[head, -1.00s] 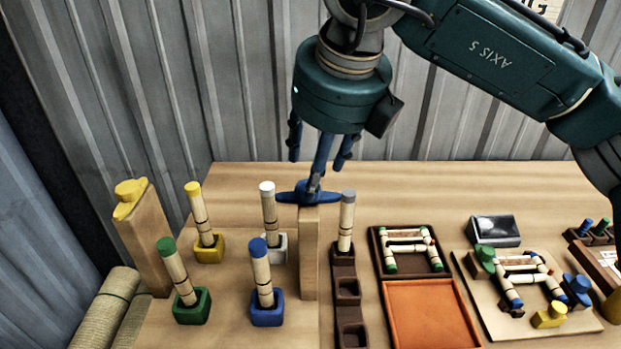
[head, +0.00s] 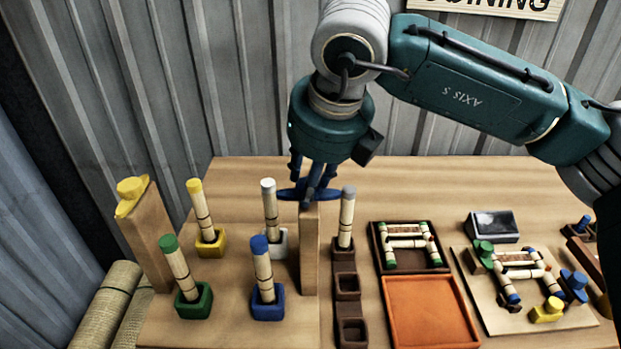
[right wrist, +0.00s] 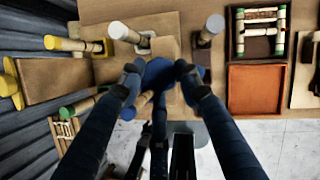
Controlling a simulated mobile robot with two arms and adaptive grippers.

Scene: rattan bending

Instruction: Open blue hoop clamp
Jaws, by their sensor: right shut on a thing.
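The blue hoop clamp (head: 292,194) sits on top of an upright wooden post (head: 309,255) near the middle of the table. My right gripper (head: 312,190) reaches down from above, its fingers closed in on the clamp. In the right wrist view the fingertips of my right gripper (right wrist: 160,73) are at both sides of the clamp (right wrist: 159,72). The fingers cover part of the clamp, so I cannot tell whether its hoop is open. My left gripper is not in view.
Rattan sticks stand in yellow (head: 210,242), white (head: 276,243), green (head: 194,301) and blue (head: 267,305) holders. A yellow clamp (head: 132,190) tops another post. Right are a dark rack (head: 347,263), an orange tray (head: 430,310) and a jig board (head: 500,318).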

